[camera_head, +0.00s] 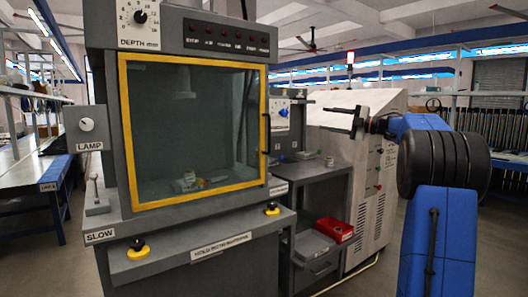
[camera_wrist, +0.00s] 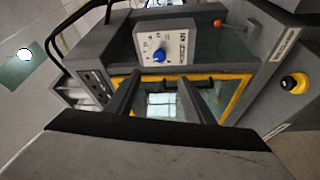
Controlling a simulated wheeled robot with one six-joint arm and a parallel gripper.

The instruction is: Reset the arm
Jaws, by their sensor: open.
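My blue and black arm stands at the right of the head view. Its gripper (camera_head: 340,121) is held out to the left in the air, in front of the light grey cabinet. In the wrist view my gripper (camera_wrist: 160,78) shows two dark fingers spread apart with nothing between them. Beyond the fingers is a grey machine with a yellow-framed window (camera_wrist: 238,100) and a white dial plate with a blue knob (camera_wrist: 159,56). The gripper appears clear of the machine, though the exact distance is hard to tell.
A large grey machine (camera_head: 180,25) with a closed yellow-framed glass door (camera_head: 125,130) fills the left. Small items lie dimly behind its glass. A red bin (camera_head: 334,230) sits on a lower shelf beside the grey cabinet (camera_head: 368,98). Workbenches (camera_head: 30,170) stand at far left.

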